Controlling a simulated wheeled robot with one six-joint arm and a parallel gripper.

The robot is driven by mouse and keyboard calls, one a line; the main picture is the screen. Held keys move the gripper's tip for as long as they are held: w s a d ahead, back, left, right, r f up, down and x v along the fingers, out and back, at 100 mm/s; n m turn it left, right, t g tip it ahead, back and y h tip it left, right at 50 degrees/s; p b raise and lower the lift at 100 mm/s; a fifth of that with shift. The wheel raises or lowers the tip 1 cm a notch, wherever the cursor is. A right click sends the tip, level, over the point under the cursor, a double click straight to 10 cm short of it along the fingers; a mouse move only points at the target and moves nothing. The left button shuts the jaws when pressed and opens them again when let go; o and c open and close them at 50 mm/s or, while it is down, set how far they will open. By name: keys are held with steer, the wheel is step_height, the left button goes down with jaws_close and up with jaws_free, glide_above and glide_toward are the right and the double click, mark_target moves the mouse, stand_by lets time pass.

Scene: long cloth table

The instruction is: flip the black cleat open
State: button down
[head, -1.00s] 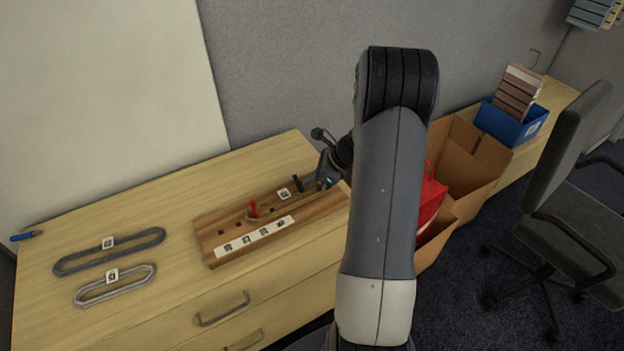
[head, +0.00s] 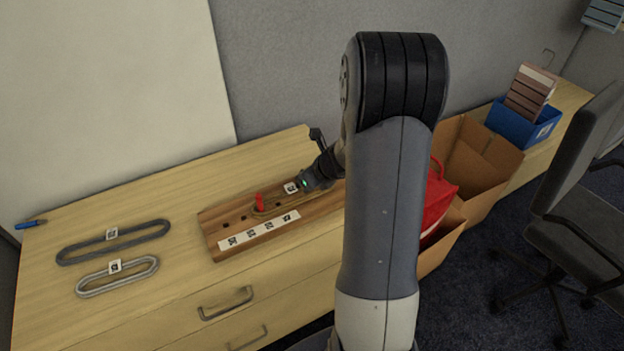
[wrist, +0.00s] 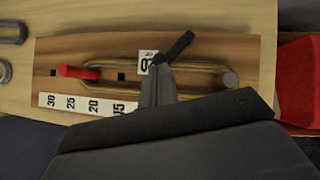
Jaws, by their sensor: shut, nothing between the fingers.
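The black cleat (wrist: 177,46) shows in the wrist view as a short dark bar lying diagonally at the far side of the wooden board (wrist: 215,48). In the head view my arm and gripper hide it. My gripper (wrist: 158,88) is shut and empty, with its fingertips just at the cleat's near end; I cannot tell whether they touch. In the head view my gripper (head: 308,184) is low over the right part of the board. A tan loop (wrist: 110,63) runs from the red peg (wrist: 78,72) to a grey round post (wrist: 230,80).
A number strip (head: 259,230) lies along the board's front. A dark grey loop (head: 85,252) and a light grey loop (head: 92,290) lie on the table to the left, with a blue pen (head: 30,224). A red bag (head: 437,200) and cardboard boxes (head: 497,162) stand at the right.

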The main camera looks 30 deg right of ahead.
steer(key=a+m+h, duration=0.2)
steer(key=m, duration=0.1)
steer(key=shift+w, duration=0.4)
steer(key=shift+w+a+m+h, duration=0.4)
steer(key=shift+w+a+m, duration=0.15)
steer(key=shift+m, duration=0.15)
steer(key=m+h, duration=0.1)
steer(key=m+p, duration=0.1)
steer(key=shift+w+a+m+h, duration=0.3)
steer(key=shift+w+m+h, duration=0.1)
steer(key=shift+d, duration=0.1)
steer(key=shift+w+d, duration=0.25)
steer(key=shift+d, duration=0.5)
steer(key=shift+s, duration=0.1)
